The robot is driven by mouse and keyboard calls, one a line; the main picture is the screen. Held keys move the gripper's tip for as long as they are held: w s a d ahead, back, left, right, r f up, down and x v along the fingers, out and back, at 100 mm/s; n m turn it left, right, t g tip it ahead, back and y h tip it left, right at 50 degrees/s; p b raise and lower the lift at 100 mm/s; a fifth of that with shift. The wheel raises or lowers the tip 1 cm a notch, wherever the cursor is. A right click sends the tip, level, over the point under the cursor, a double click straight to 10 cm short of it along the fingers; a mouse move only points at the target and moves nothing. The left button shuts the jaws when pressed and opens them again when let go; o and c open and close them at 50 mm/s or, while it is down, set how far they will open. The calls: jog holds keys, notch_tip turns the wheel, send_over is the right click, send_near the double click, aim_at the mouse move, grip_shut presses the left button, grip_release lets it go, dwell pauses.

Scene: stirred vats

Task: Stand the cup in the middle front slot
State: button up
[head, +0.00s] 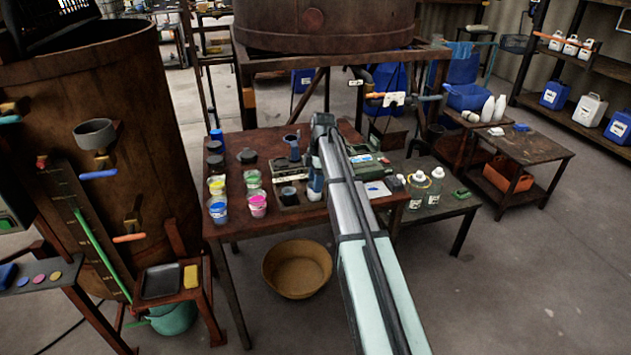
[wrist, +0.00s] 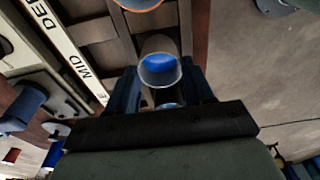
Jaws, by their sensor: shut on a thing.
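My gripper (head: 315,186) is over the right side of the work table. In the wrist view its two dark blue fingers (wrist: 163,92) are shut on a clear cup (wrist: 160,70) with blue inside it. The cup's open rim faces the wrist camera. A slotted rack with a white label strip (wrist: 70,48), reading "MID" in part, lies beside and beyond the cup. In the head view the rack (head: 290,172) stands just left of my gripper, partly hidden by it. I cannot tell whether the cup's base touches a slot.
Several cups of coloured paint, including a pink one (head: 257,204) and a blue one (head: 218,208), stand left of the rack. A green device (head: 368,164) is right of my arm. A tan basin (head: 297,268) sits on the floor. An orange rim (wrist: 138,4) shows at the wrist view's top.

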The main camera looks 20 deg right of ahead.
jog(key=shift+f, duration=0.1)
jog(key=o, duration=1.3)
jog(key=shift+o, duration=0.2)
notch_tip(320, 180, up, 12)
jog(key=d, duration=0.1)
jog(key=shift+d, duration=0.25)
